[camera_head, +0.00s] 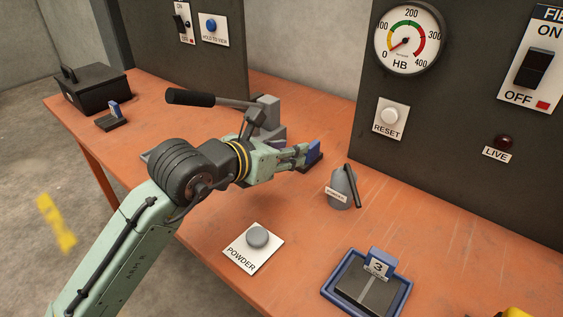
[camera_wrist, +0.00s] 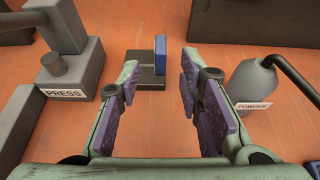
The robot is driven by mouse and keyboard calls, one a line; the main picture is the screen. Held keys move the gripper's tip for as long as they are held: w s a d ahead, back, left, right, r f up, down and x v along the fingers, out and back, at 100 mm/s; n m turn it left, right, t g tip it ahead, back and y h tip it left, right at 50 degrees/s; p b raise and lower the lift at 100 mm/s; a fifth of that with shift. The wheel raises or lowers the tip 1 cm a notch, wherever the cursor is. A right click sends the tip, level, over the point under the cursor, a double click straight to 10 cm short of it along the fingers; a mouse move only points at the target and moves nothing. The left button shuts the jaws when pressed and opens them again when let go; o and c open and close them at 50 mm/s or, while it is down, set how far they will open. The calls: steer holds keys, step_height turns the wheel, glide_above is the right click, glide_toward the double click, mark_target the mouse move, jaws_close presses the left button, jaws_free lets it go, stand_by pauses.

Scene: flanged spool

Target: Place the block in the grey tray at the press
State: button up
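A dark block with a blue upright tab (camera_head: 314,150) lies on the orange bench just beyond my gripper (camera_head: 299,156). In the wrist view the block (camera_wrist: 148,72) is ahead of my fingertips (camera_wrist: 160,82), roughly between their lines, with its blue tab at the right. The fingers are spread apart with nothing between them. The grey press (camera_head: 268,112) with a black-handled lever stands behind my wrist; its PRESS label shows at left in the wrist view (camera_wrist: 64,93). A grey low-walled piece (camera_wrist: 17,125), possibly the grey tray, is cut off at the left edge. My arm hides most of that area in the head view.
A grey powder bottle (camera_head: 341,188) stands close to the right of my gripper. A powder button (camera_head: 257,237) and a blue-rimmed tray marked 3 (camera_head: 402,301) lie in front. A black box (camera_head: 97,92) and another tabbed dark block (camera_head: 111,122) sit far left. A dark gauge panel (camera_head: 455,130) rises behind.

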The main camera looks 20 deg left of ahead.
steer(key=shift+b+v, duration=0.55)
steer(key=shift+v, duration=0.45)
